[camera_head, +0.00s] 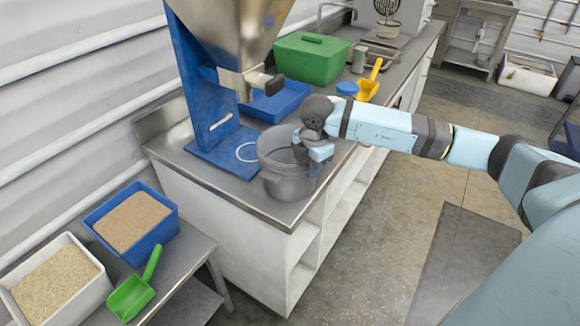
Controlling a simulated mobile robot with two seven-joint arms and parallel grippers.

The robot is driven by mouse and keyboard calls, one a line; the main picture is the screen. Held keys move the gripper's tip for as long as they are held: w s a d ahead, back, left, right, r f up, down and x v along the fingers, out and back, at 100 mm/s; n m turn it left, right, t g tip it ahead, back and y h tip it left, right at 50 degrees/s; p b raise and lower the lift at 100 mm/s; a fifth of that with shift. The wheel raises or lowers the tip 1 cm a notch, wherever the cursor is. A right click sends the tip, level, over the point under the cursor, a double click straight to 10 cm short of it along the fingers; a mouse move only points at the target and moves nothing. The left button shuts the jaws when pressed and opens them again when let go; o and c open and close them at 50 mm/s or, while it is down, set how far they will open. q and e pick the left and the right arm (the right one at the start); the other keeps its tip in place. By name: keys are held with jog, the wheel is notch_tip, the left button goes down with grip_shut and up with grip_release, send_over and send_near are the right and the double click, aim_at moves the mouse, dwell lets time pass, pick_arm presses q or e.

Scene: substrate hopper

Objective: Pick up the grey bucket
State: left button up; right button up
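The grey bucket (283,176) stands on the steel counter (262,204) near its front corner, in front of the blue stand of the hopper. It looks upright. My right arm reaches in from the right, and my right gripper (304,149) is at the bucket's right rim, pointing down. The fingers are small and partly hidden against the bucket wall, so I cannot tell whether they are open or closed on the rim. My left gripper is not in view.
The steel hopper (240,30) on its blue stand (212,122) rises behind the bucket. A blue tray (276,106), green bin (311,58) and yellow scoop (369,83) stand farther back. A lower table at left holds a blue box (172,221), white box (92,297) and green scoop (131,297).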

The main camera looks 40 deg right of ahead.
grip_shut()
jog(key=shift+r, duration=0.1)
